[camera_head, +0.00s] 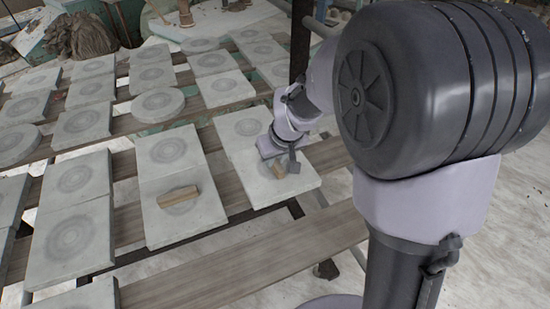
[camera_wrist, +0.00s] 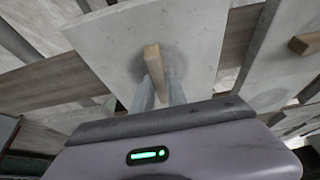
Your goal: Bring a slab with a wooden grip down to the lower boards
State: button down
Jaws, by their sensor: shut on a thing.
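My gripper (camera_head: 281,169) is shut on the wooden grip of a pale grey square slab (camera_head: 258,188) at the near right end of the slab rows. In the wrist view, my two fingers (camera_wrist: 160,84) close around the light wooden grip (camera_wrist: 153,58), which stands at the middle of the slab (camera_wrist: 115,38). Whether the slab rests on the boards or hangs just above them, I cannot tell. A second slab (camera_head: 160,224) with a wooden grip (camera_head: 178,196) lies to its left. A bare wooden board (camera_head: 240,268) runs along the front, nearest me.
Several other square and round slabs, such as a round one (camera_head: 158,105), lie in rows on the boards behind and to the left. A dark upright post (camera_head: 301,40) stands behind my arm. The front board's right part is clear. Cloth-like lumps (camera_head: 80,36) sit at the back left.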

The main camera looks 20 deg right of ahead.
jog(key=shift+f+b, duration=0.3)
jog(key=shift+b, duration=0.1)
jog(key=c, duration=1.3)
grip_release()
jog(key=shift+o, duration=0.2)
jog(key=shift+s, duration=0.1)
